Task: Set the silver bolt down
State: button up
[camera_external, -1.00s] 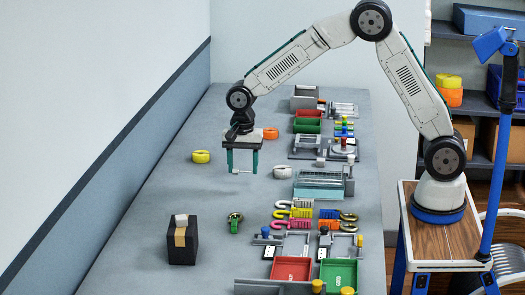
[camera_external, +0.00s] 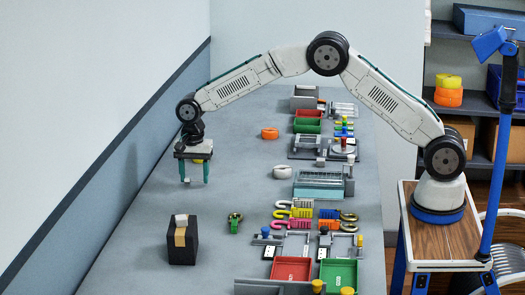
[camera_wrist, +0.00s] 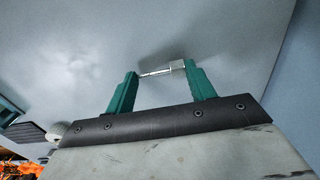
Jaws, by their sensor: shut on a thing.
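My gripper (camera_external: 194,181) is at the left part of the grey table, with its two green fingers pointing down. In the wrist view, my gripper (camera_wrist: 161,74) is shut on the silver bolt (camera_wrist: 158,72), which spans between the fingertips with its block-like head at the right finger. In the external view the silver bolt (camera_external: 187,181) is tiny near the left fingertip. Whether the fingertips or bolt touch the table is hard to tell; clear grey surface lies beneath them.
The grey table (camera_external: 225,190) is bare around my gripper. A yellow roll (camera_external: 201,158) is mostly hidden behind the gripper. A black box (camera_external: 182,243) stands nearer the front. An orange roll (camera_external: 270,133), a white roll (camera_external: 283,172) and a green-and-brass ring piece (camera_external: 235,222) lie to the right.

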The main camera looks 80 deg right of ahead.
jog(key=shift+f, duration=0.2)
jog(key=o, duration=1)
jog(key=shift+f, duration=0.15)
